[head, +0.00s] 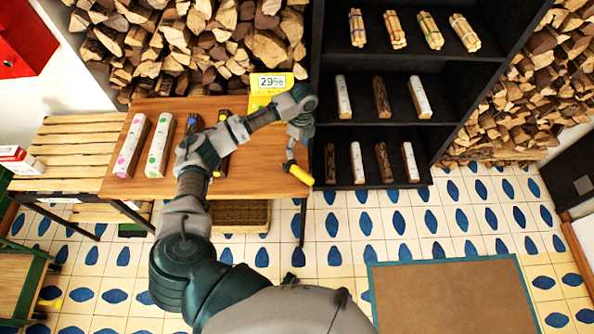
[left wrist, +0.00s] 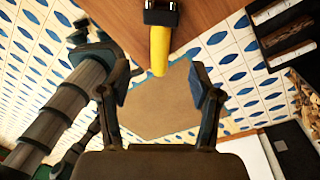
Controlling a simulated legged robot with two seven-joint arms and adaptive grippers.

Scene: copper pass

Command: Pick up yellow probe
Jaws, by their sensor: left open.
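The yellow probe (head: 301,175) lies at the right edge of the wooden table, its yellow end sticking out past the edge. In the left wrist view the yellow probe (left wrist: 159,48) has a black part at its top end and points down between the fingers. My left gripper (head: 291,156) is just above and behind the probe in the head view. Its two fingers (left wrist: 160,88) are spread wide, with nothing between them; the probe's tip is just beyond them. My right gripper is not in view.
The wooden table (head: 255,178) holds a yellow display box (head: 270,84) and logs with coloured dots (head: 160,146), partly hidden by my arm. A black shelf (head: 375,58) with logs and bundles stands at the right. Open tiled floor and a brown mat (head: 450,295) lie in front.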

